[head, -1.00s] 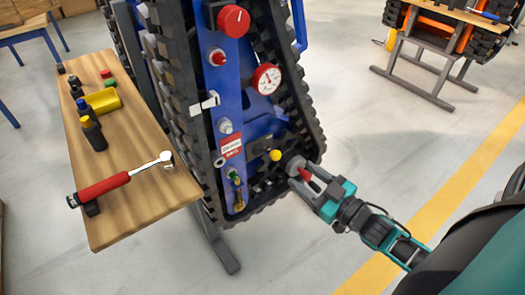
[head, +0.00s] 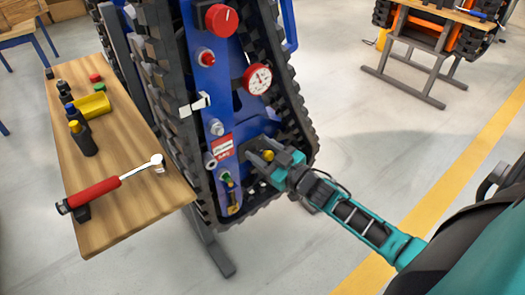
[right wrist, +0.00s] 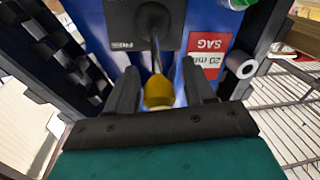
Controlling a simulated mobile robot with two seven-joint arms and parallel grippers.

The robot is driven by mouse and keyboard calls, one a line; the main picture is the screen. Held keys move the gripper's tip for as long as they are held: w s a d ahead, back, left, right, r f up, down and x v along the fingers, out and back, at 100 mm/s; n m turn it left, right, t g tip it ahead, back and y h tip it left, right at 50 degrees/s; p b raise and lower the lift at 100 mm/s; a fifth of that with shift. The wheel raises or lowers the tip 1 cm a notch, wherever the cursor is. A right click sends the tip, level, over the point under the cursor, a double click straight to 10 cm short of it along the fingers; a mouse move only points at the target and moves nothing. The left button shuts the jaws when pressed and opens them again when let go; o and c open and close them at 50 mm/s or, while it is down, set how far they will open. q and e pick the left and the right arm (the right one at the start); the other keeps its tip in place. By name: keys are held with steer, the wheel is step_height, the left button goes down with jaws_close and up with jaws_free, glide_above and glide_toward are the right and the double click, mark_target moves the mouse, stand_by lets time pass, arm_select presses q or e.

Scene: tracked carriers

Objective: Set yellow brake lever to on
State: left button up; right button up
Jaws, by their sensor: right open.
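The yellow brake lever knob (head: 268,155) is on the lower part of the blue carrier panel (head: 205,85). In the right wrist view the yellow knob (right wrist: 158,92) sits at the end of a metal rod that comes out of a dark plate (right wrist: 145,22). My right gripper (head: 262,152) is at the knob with its jaws open. In the right wrist view its two fingers (right wrist: 161,92) stand on either side of the knob, with a gap visible at each side. The plate's lettering is too small to read. My left gripper is not in view.
A red knob (head: 221,18), a gauge (head: 257,79) and a white latch (head: 196,103) are higher on the panel. Black tracks flank it. A wooden bench (head: 130,205) with a red-handled ratchet (head: 95,193) stands at left.

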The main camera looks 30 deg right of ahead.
jaws_close()
stand_by(0.5)
